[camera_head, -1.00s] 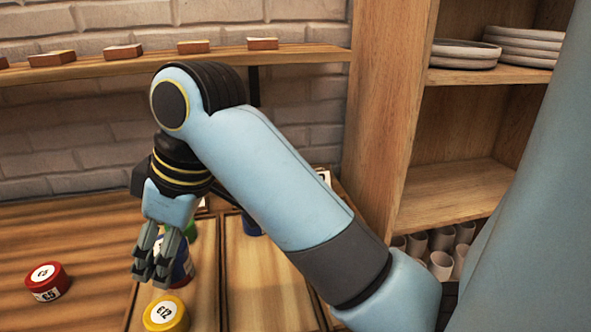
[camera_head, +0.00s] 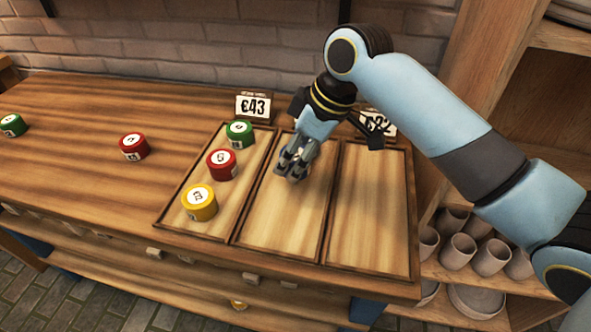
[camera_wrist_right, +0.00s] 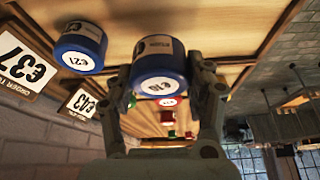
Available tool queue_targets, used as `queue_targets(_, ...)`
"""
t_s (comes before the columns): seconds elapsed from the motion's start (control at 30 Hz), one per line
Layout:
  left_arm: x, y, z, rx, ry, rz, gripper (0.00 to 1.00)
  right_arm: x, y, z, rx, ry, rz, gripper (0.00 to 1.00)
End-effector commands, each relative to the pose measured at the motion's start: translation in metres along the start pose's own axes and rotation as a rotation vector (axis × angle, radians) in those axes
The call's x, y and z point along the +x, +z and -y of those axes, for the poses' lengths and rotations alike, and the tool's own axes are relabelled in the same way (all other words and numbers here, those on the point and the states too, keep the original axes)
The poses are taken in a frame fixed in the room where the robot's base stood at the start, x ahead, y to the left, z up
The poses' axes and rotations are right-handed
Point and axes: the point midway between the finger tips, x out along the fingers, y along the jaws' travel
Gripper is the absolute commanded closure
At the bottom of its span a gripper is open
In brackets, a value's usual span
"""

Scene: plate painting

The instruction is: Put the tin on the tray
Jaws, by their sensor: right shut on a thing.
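My right gripper (camera_head: 291,168) is over the upper part of the middle tray (camera_head: 272,222). In the right wrist view the gripper (camera_wrist_right: 160,92) is shut on a blue tin (camera_wrist_right: 158,64) with a white label, one finger on each side. In the head view the fingers hide most of this tin. I cannot tell whether it touches the tray. A second blue tin (camera_wrist_right: 80,46) is beside it in the wrist view; the head view does not clearly show it. My left gripper is not in view.
The left tray (camera_head: 172,212) holds a green tin (camera_head: 239,134), a red tin (camera_head: 222,165) and a yellow tin (camera_head: 199,203). The right tray (camera_head: 368,215) looks bare. Price signs (camera_head: 253,107) stand behind the trays. Another red tin (camera_head: 133,146) and green tin (camera_head: 12,125) stand farther left.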

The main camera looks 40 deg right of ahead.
Motion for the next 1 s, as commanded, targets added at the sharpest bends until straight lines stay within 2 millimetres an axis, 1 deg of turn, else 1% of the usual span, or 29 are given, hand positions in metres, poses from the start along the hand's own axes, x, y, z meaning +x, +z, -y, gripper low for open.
queue_targets(0.07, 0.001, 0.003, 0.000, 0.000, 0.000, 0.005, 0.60, 0.005, 0.002, -0.001, 0.002, -0.001, 0.000, 0.83)
queue_targets(0.23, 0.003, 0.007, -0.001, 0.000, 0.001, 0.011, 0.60, 0.029, 0.012, 0.001, 0.002, -0.002, 0.002, 0.83)
queue_targets(0.3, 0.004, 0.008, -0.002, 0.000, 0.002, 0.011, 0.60, 0.036, 0.015, 0.000, 0.001, -0.001, 0.001, 0.83)
queue_targets(0.63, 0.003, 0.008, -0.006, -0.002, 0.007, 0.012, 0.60, 0.039, 0.016, 0.000, 0.000, 0.000, 0.000, 0.83)
queue_targets(0.67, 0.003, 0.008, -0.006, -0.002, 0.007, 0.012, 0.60, 0.039, 0.016, 0.000, 0.000, 0.000, 0.001, 0.46)
queue_targets(0.83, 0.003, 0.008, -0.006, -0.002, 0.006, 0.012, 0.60, 0.039, 0.016, 0.000, 0.000, 0.000, 0.001, 0.23)
queue_targets(1.0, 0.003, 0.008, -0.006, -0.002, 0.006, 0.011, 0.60, 0.039, 0.016, 0.000, 0.000, 0.000, 0.001, 0.23)
